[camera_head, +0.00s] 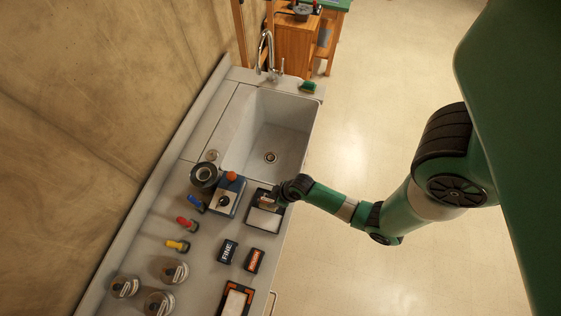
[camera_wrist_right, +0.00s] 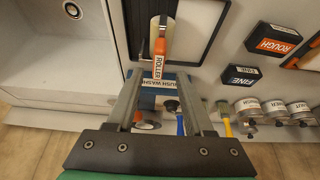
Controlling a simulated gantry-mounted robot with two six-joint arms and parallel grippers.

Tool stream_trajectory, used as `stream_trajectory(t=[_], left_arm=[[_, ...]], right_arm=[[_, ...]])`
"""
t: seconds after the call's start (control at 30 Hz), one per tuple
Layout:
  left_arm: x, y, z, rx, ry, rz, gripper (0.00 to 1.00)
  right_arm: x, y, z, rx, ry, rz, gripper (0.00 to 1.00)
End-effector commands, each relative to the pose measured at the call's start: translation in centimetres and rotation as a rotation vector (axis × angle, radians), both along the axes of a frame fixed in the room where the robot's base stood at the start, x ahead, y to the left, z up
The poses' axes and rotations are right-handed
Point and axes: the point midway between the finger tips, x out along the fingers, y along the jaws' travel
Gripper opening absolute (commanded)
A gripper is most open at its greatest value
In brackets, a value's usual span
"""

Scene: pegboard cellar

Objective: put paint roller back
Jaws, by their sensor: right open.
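The paint roller, with an orange handle and a white "ROLLER" label (camera_wrist_right: 159,66), shows in the right wrist view. Its upper end lies over a dark-framed tray with a white bed, which shows in the head view (camera_head: 264,221). My right gripper (camera_wrist_right: 160,75) is open, its two fingers on either side of the roller handle; I cannot tell whether they touch it. In the head view the right gripper (camera_head: 277,196) is over the tray's far end and hides most of the roller. My left gripper is not in view.
A blue brush-wash box (camera_head: 228,197) stands just left of the tray. FINE (camera_head: 228,250) and ROUGH (camera_head: 254,260) blocks sit nearer. Blue, red and yellow brushes, several jars and an orange-cornered tray (camera_head: 235,299) share the counter. The sink (camera_head: 268,130) lies beyond.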

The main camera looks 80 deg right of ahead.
Motion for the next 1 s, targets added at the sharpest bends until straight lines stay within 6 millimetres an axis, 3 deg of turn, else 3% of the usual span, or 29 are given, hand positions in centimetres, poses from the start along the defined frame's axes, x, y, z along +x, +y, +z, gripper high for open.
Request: stream_trajectory(t=[0.03, 0.2, 0.4, 0.6, 1.0], left_arm=[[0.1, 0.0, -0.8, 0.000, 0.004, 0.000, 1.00], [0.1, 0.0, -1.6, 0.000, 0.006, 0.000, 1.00], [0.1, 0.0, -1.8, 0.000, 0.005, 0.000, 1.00], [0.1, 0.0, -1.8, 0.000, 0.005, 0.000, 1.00], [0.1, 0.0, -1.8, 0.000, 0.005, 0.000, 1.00]], right_arm=[[-2.0, 0.5, -0.8, 0.006, 0.009, -0.007, 0.52], [-6.7, 1.3, -0.9, 0.005, 0.008, -0.010, 0.52], [-10.0, 2.0, -0.7, 0.005, 0.005, -0.008, 0.52], [-10.8, 2.2, -0.6, 0.003, 0.004, -0.002, 0.52], [-10.4, 1.9, -0.4, -0.006, -0.004, 0.001, 0.52]])
